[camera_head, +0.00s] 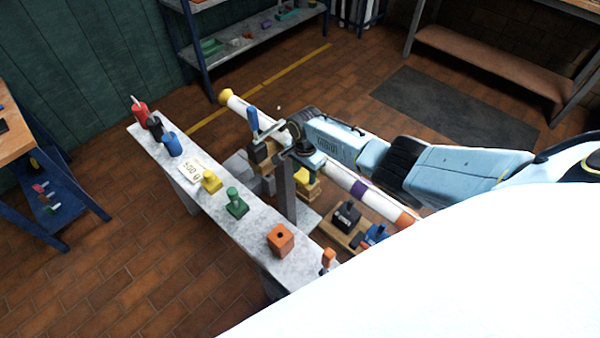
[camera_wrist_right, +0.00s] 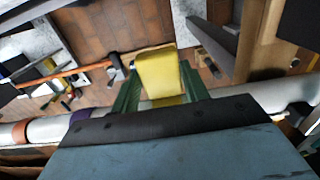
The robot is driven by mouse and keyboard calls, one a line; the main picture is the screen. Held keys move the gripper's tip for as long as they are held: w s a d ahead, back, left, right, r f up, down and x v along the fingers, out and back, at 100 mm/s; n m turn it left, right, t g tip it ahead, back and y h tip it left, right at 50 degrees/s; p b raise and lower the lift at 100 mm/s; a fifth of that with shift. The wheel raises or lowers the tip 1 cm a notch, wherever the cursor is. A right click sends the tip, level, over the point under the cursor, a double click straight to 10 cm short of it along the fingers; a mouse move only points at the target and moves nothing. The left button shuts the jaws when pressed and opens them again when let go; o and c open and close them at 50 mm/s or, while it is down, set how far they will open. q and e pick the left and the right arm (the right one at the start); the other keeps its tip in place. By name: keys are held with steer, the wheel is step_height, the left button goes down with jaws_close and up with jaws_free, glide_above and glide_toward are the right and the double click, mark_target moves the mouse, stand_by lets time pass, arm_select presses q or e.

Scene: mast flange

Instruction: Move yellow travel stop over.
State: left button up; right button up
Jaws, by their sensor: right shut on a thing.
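A yellow block, the travel stop, shows in the right wrist view (camera_wrist_right: 162,72) between the green fingers of my right gripper (camera_wrist_right: 158,92), which is shut on it. In the head view my right gripper (camera_head: 303,160) is at the white tube, beside a grey upright post, and yellow (camera_head: 306,190) shows just below it. The post and gripper partly hide this spot, so I cannot tell whether the stop touches the tube. The white banded tube (camera_head: 338,176) runs from upper left to lower right. My left gripper is not in view.
A narrow grey ledge (camera_head: 259,218) carries several pieces: a yellow one (camera_head: 211,181), a green one (camera_head: 236,203), an orange block (camera_head: 281,240), and blue and red ones farther off. A blue-handled clamp (camera_head: 254,122) stands by the tube. A black-handled piece (camera_head: 346,216) lies right of the post.

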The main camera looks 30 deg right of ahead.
mark_target(304, 174)
steer(key=shift+w+d+r, duration=0.1)
steer(key=shift+w+r, duration=0.1)
steer(key=shift+w, duration=0.1)
steer(key=o, duration=1.2)
steer(key=shift+o, duration=1)
steer(key=shift+f, duration=0.1)
steer(key=shift+s, duration=0.1)
step_height(304, 174, up, 13)
steer(key=p, duration=0.5)
